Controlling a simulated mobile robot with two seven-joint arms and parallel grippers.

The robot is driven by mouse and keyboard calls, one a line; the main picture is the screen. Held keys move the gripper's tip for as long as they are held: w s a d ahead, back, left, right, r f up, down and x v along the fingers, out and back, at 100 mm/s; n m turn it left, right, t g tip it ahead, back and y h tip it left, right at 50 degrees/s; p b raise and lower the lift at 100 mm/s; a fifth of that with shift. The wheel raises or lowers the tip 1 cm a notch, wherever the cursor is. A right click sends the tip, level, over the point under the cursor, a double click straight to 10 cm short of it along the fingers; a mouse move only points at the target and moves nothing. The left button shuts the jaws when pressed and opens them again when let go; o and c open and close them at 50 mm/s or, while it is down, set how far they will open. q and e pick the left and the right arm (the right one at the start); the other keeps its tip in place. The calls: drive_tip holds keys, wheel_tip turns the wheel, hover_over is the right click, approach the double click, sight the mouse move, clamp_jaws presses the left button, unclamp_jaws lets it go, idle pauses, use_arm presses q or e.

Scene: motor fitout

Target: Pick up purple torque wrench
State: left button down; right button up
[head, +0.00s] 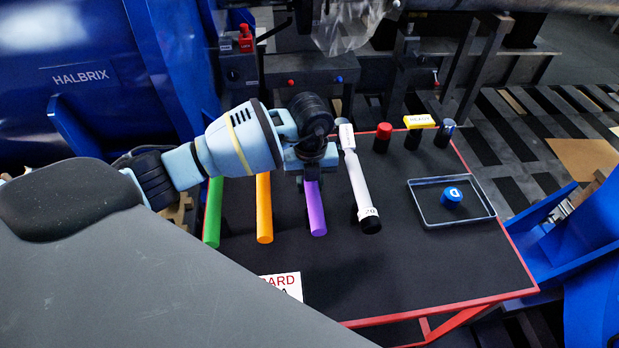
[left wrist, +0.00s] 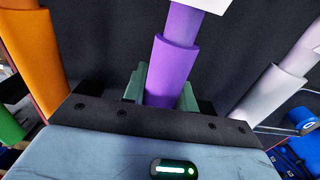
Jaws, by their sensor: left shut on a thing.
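The purple torque wrench (head: 315,208) lies on the dark table among other wrenches, with its lower handle pointing toward the front. My left gripper (head: 312,172) reaches over it from the left and is shut on its handle; the gripper hides the upper part in the head view. In the left wrist view the purple wrench (left wrist: 174,62) stands between the greenish fingers of my left gripper (left wrist: 161,90), and a white label shows at its top edge. I cannot tell whether the wrench touches the table. My right gripper is not in view.
A green wrench (head: 213,212) and an orange wrench (head: 264,208) lie to the left, a white wrench (head: 360,182) close on the right. A shallow tray (head: 425,219) holds a blue round piece (head: 451,197). Red, yellow and blue capped items stand at the back. The table's front right is clear.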

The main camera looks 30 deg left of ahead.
use_arm(q)
drive_tip(key=r, duration=0.3)
drive_tip(key=shift+s+d+r, duration=0.1)
drive_tip(key=shift+s+r, duration=0.1)
drive_tip(key=s+d, duration=0.2)
drive_tip(key=s, duration=0.5)
drive_tip(key=s+d+r, duration=0.1)
drive_tip(key=s+d, duration=0.2)
drive_tip(key=s, duration=0.4)
drive_tip(key=shift+s+r+p, duration=0.15)
drive_tip(key=shift+s+p, duration=0.2)
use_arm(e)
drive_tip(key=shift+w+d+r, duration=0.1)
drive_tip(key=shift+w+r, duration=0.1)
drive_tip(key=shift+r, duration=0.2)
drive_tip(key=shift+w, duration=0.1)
use_arm(q)
drive_tip(key=c, duration=1.7)
unclamp_jaws()
clamp_jaws()
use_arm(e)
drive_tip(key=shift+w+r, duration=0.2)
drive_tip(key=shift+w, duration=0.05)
